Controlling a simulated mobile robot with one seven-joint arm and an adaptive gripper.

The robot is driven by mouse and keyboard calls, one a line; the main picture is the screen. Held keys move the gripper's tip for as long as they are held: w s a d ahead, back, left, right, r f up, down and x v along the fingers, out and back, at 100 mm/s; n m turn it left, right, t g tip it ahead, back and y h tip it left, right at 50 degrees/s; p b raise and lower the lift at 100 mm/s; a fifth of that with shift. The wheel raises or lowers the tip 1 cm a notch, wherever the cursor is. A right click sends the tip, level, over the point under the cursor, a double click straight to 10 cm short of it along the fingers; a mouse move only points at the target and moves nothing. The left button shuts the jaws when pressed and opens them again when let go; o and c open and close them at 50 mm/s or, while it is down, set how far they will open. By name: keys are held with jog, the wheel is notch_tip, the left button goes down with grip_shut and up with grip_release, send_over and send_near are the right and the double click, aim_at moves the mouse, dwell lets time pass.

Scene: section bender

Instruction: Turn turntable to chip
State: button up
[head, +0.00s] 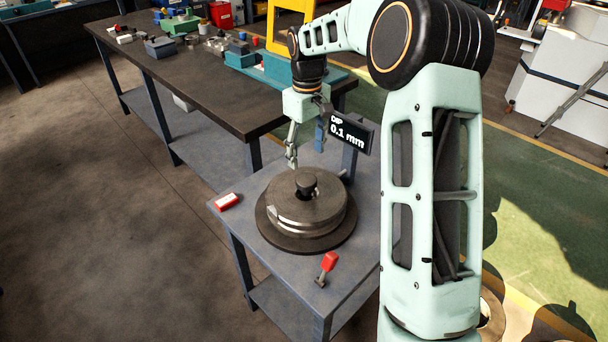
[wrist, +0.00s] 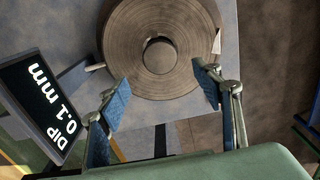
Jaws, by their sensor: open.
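A round grey turntable (head: 322,208) with concentric rings and a dark central knob (head: 306,184) sits on a wider dark base on the small table. A pale notch-like mark (head: 272,213), possibly the chip, shows on its left rim. In the wrist view the turntable (wrist: 125,50) fills the top, with a pale mark (wrist: 216,42) at its right edge. My gripper (head: 291,160) is open and empty above the turntable's far side. In the wrist view its blue-padded fingertips (wrist: 164,95) are spread just below the disc, with no visible contact.
A display (head: 350,132) reads "DIP 0.1 mm" beside my gripper. A red-tipped lever (head: 328,263) stands at the table's front, and a red and white block (head: 228,201) lies at left. A long dark workbench (head: 190,78) with several parts is behind.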

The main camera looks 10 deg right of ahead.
aim_at(306, 179)
notch_tip(306, 179, down, 8)
jog(key=shift+f, duration=0.25)
grip_shut()
dwell(0.6)
jog(key=m, duration=0.3)
jog(key=shift+b, duration=0.35)
jog(key=shift+m+b, duration=0.3)
jog(key=shift+m, duration=1.8)
jog(key=shift+r, duration=0.1)
